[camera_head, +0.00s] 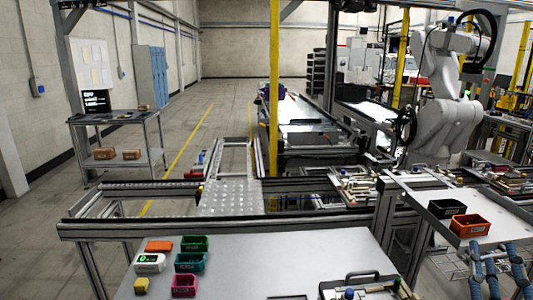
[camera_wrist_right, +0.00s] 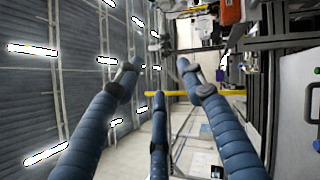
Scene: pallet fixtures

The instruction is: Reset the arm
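My right gripper (camera_head: 494,262) shows at the lower right of the head view, its blue segmented fingers pointing up beside the right-hand table. In the right wrist view its fingers (camera_wrist_right: 157,85) are spread apart with nothing between them. That view looks out into the hall, tilted on its side, with ceiling lights along the left. My left gripper and left arm are not in the head view.
The front table (camera_head: 300,250) holds small coloured bins, including a pink one (camera_head: 184,285), and a fixture (camera_head: 365,287). A right-hand table (camera_head: 430,195) carries a black bin (camera_head: 446,208) and an orange bin (camera_head: 470,225), close to my right fingers. A white robot arm (camera_head: 445,100) stands behind.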

